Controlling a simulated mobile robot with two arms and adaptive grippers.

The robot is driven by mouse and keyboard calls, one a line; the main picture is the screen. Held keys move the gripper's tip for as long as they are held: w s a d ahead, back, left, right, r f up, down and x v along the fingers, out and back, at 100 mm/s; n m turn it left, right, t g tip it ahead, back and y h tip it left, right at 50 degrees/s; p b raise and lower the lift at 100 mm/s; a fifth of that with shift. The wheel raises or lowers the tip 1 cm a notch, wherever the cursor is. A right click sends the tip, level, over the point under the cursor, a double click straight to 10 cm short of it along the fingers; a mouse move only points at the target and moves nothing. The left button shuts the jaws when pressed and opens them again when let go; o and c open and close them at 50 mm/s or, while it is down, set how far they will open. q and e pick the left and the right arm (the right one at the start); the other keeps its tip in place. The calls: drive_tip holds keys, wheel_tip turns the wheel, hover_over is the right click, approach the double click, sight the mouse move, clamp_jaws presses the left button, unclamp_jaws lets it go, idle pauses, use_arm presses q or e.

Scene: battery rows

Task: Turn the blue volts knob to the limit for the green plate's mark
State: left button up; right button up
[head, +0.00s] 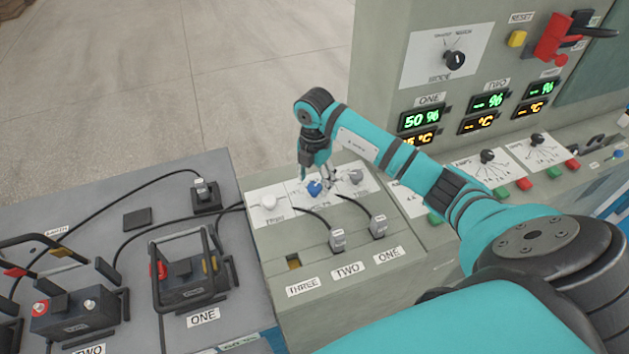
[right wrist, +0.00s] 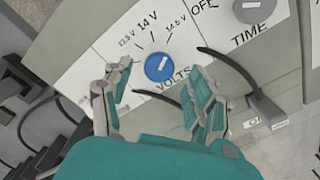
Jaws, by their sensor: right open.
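The blue volts knob (head: 314,188) is on a white panel on top of the grey charger cabinet. In the right wrist view the knob (right wrist: 158,67) is round, with a short white line on its face that seems to slant up and right. My right gripper (right wrist: 158,84) is open, one finger on each side of the knob, with gaps showing. In the head view the right gripper (head: 317,174) reaches down over it. I cannot make out a green plate. My left gripper is not in view.
A grey time knob (right wrist: 248,9) is right of the volts knob, and a white knob (head: 269,201) is left in the head view. Black cables end in plugs (head: 337,240) in front. Batteries (head: 190,278) stand on the bench at left. Displays (head: 421,119) glow at back right.

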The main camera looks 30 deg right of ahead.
sight(314, 190)
wheel_tip(314, 190, down, 2)
drive_tip(key=shift+f, duration=0.2)
drive_tip(key=c, duration=1.2)
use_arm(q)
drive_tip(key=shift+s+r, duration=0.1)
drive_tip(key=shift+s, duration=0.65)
use_arm(e)
drive_tip(key=shift+o, duration=0.2)
